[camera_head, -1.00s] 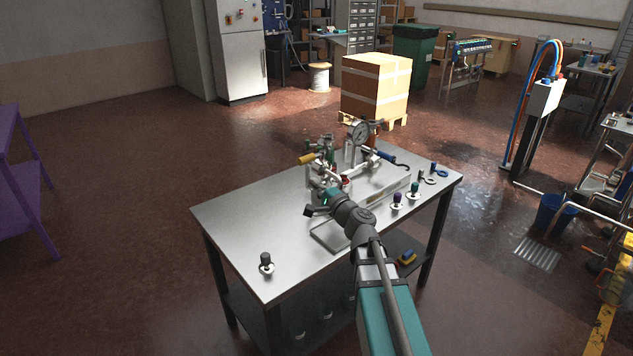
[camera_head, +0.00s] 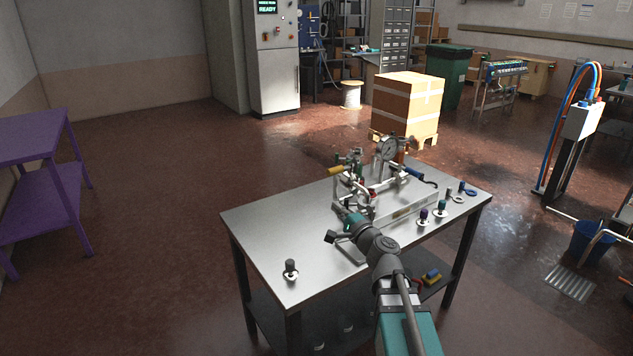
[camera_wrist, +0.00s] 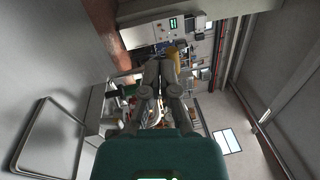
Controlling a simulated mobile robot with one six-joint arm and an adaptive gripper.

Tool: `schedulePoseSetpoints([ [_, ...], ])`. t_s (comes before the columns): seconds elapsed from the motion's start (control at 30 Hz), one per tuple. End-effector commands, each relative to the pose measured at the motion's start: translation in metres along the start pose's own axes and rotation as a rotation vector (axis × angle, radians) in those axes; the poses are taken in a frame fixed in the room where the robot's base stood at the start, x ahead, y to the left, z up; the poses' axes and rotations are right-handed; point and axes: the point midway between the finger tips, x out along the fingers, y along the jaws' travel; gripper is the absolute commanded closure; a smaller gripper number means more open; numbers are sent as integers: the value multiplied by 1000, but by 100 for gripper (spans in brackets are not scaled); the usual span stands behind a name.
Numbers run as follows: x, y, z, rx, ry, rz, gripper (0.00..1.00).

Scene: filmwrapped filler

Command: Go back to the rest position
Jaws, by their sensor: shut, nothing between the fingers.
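My teal and grey arm reaches over the steel table (camera_head: 285,215) in the head view. My gripper (camera_head: 331,237) is small and dark there, apparently above the table's middle, left of the fixture. In the wrist view my gripper (camera_wrist: 161,62) shows its two dark fingers close together with nothing held between them. The fixture (camera_head: 365,185), with valves, a yellow handle and a round gauge (camera_head: 387,148), stands on the back of the table. My arm hides part of the table's front.
A lone dark-topped fitting (camera_head: 290,268) stands at the table's left. A purple shelf table (camera_head: 45,140) is at far left, a carton (camera_head: 407,103) behind. The floor between is clear.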

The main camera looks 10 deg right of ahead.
Motion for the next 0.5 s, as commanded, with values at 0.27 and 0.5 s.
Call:
schedulePoseSetpoints([
  [0.27, -1, 20, 30, -126, -115, 93, 100],
  [0.5, -13, 62, 69, -326, -303, 278, 100],
])
